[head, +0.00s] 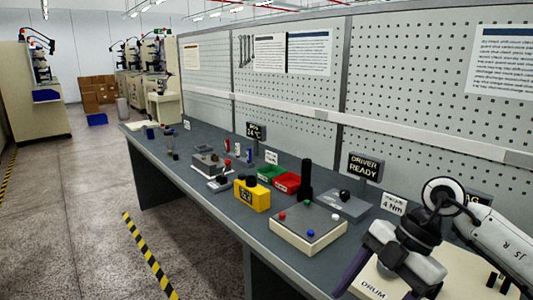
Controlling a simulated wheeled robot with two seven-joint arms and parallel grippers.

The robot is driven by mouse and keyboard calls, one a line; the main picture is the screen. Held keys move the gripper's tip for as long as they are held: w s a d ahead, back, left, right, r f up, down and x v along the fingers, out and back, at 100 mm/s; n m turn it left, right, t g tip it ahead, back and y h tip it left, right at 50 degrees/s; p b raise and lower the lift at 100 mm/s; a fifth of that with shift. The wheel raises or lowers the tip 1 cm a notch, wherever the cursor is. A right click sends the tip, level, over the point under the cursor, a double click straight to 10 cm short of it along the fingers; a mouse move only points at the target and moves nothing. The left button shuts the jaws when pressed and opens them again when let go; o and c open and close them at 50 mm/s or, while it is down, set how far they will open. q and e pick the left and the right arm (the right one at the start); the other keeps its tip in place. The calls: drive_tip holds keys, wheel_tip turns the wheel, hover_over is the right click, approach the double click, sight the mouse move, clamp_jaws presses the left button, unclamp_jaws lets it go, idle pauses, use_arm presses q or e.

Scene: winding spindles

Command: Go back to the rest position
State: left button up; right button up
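My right gripper (382,284) is in the lower right of the head view, on the arm coming in from the right edge. Its fingers point down and are spread apart, and I see nothing between them. It hangs over or in front of a cream box marked DRUM (376,291) at the near end of the bench; its height above the box is hard to judge. My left gripper is not in view.
The long grey workbench (225,209) carries a cream button box (308,238), a yellow box (252,196), red (287,182) and green bins, and a DRIVER READY display (365,167). A pegboard wall (420,90) stands behind. The floor to the left is clear.

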drive_tip(key=s+a+r+t+y, duration=0.1)
drive_tip(key=s+a+r+y, duration=0.1)
drive_tip(key=a+y, duration=0.6)
drive_tip(key=s+a+r+t+y, duration=0.1)
drive_tip(key=s+a+y, duration=0.1)
drive_tip(key=a+y, duration=0.6)
drive_tip(key=w+d+f+m+t+h, duration=0.4)
drive_tip(key=w+f+m+t+h, duration=0.15)
drive_tip(key=m+t, duration=0.8)
drive_tip(key=s+d+f+m+t+h, duration=0.2)
drive_tip(key=d+f+m+h, duration=0.35)
drive_tip(key=f+h, duration=0.45)
drive_tip(key=s+d+f+m+g+h, duration=0.1)
drive_tip(key=s+d+f+g, duration=0.2)
drive_tip(key=s+f, duration=0.6)
drive_tip(key=s+d+f+m+g+h, duration=0.1)
drive_tip(key=s+d+f+g+h, duration=0.1)
drive_tip(key=s+f+g, duration=0.3)
drive_tip(key=s+d+f, duration=0.1)
drive_tip(key=s+f, duration=0.3)
drive_tip(key=f, duration=0.1)
drive_tip(key=shift+d+f+m, duration=0.2)
drive_tip(key=shift+f+m, duration=0.05)
drive_tip(key=shift+m, duration=0.15)
drive_tip(key=shift+h, duration=0.25)
